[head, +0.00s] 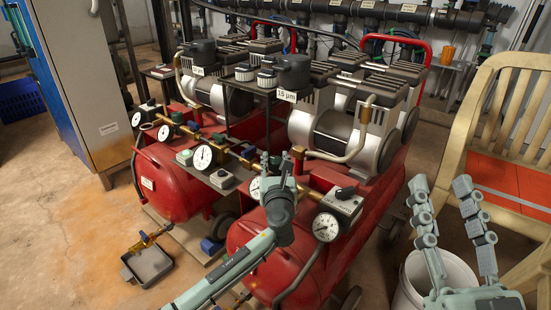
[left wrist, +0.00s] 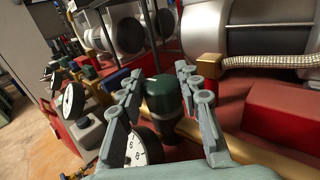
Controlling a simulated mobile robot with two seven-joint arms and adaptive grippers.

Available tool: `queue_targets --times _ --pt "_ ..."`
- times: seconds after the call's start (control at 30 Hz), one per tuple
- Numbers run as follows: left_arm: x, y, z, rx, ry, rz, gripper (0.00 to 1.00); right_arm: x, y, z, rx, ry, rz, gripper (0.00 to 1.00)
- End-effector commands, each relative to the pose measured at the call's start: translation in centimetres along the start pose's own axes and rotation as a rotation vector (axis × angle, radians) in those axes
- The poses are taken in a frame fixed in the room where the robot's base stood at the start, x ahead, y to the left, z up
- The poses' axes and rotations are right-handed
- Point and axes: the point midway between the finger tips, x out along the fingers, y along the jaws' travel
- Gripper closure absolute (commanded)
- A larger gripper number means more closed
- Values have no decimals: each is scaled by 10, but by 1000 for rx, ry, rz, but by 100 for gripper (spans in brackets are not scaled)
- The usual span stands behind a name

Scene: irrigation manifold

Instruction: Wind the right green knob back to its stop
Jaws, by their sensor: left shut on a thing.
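A dark green knob (left wrist: 163,95) stands upright between the fingers of my left gripper (left wrist: 158,78) in the left wrist view. The fingers are closed on it from both sides. In the head view my left gripper (head: 285,168) reaches in over the front red tank, at the right end of the brass line, and its wrist largely hides the knob. A white dial gauge (left wrist: 143,147) is just below the knob, partly behind the left finger. My right gripper (head: 447,188) is open and empty at the lower right of the head view, away from the knob.
Red compressor tanks (head: 178,172) with motors stand around the brass line. Another gauge (head: 326,227) and a switch box (head: 342,203) are close right of my left gripper. A white bucket (head: 410,285) and wooden chair (head: 480,120) are near my right gripper. A grey tray (head: 148,264) lies on the floor.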

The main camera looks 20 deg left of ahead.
Motion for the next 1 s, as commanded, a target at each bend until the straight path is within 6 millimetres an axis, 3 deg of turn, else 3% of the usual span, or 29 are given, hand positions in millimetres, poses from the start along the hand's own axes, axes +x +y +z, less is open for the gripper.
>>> queue_targets --times 0.57,0.6,0.7,0.77,1.0 --pt "1 0 0 0 0 29 95 0 -1 3 2 -22 -1 60" --pt "1 0 0 0 0 29 61 0 -1 3 2 -22 -1 60" --pt "1 0 0 1 0 29 49 0 -1 3 2 -21 -1 60" --pt "1 0 0 1 0 29 44 0 -1 3 2 -21 -1 60" --pt "0 0 0 1 0 28 44 0 0 3 1 -21 -1 60"
